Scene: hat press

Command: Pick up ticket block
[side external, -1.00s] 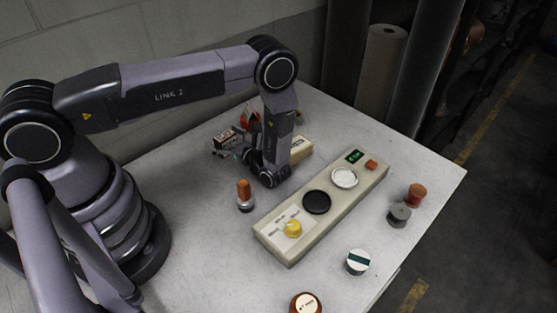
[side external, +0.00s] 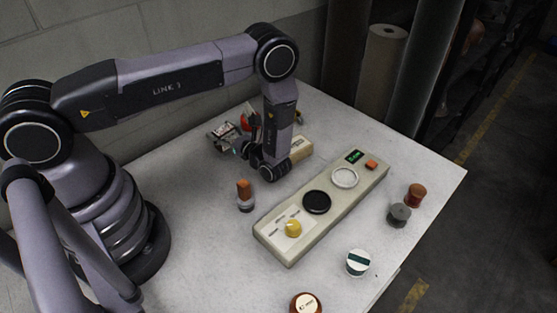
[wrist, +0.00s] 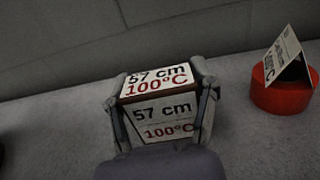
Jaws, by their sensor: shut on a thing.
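The ticket block (wrist: 160,80) has white faces printed "57 cm" in black and "100°C" in red, with a dark brown edge between them. My gripper (wrist: 163,100) is shut on it, one finger against each side. In the side external view the ticket block (side external: 223,132) shows in part at the back left of the table, tilted, beside my gripper (side external: 238,144). My wrist hides some of the fingers there. I cannot tell exactly how high the block is above the table.
A red round holder (wrist: 282,92) with a folded card stands right of the block. A beige box (side external: 300,147) is close to my wrist. An orange-handled stamp (side external: 245,195) and a long control panel (side external: 275,232) are nearer. A wall runs behind.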

